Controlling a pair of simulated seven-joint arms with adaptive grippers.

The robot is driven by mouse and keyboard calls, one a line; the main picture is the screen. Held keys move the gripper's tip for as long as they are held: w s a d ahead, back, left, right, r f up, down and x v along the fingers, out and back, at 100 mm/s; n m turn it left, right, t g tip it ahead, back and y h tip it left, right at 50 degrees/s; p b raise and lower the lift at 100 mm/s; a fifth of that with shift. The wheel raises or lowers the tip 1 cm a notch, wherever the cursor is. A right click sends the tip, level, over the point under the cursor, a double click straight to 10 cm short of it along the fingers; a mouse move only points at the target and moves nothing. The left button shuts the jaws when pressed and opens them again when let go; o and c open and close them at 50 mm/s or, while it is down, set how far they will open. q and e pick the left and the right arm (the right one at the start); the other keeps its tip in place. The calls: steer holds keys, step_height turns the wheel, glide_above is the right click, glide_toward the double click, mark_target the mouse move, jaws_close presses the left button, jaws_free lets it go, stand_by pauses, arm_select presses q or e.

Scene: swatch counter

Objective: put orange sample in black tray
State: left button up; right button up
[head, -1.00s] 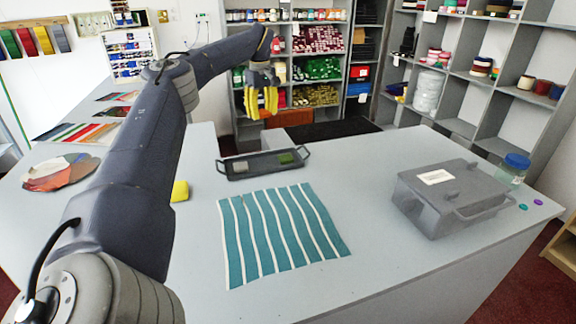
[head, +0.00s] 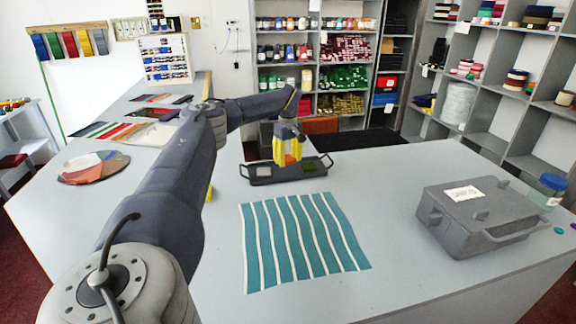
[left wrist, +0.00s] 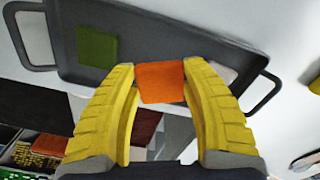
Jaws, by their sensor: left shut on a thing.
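My left gripper (head: 289,158), with yellow fingers, is shut on the orange sample (left wrist: 160,82), a small flat square. The sample also shows between the fingertips in the head view (head: 290,160). The gripper holds it over the black tray (head: 290,180), a dark oblong tray with a handle at each end. In the left wrist view the tray (left wrist: 180,45) lies behind the sample; the gap between them is hard to judge. A green sample (left wrist: 97,47) and a pale grey sample (left wrist: 222,72), partly hidden by a finger, lie in the tray. My right gripper is out of view.
A teal striped cloth (head: 300,240) lies in front of the tray. A grey lidded box (head: 475,215) and a blue-lidded jar (head: 547,190) stand at the right. A yellow thing (head: 210,193) is mostly hidden behind my left arm. Counter between cloth and box is clear.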

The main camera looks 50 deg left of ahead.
mark_target(288, 172)
arm_select(q)
steer(key=shift+f, duration=2.1)
steer(key=shift+f, duration=0.1)
steer(key=o, duration=0.5)
steer(key=shift+o, duration=0.2)
step_height(288, 172, up, 12)
steer(key=shift+r, duration=0.15)
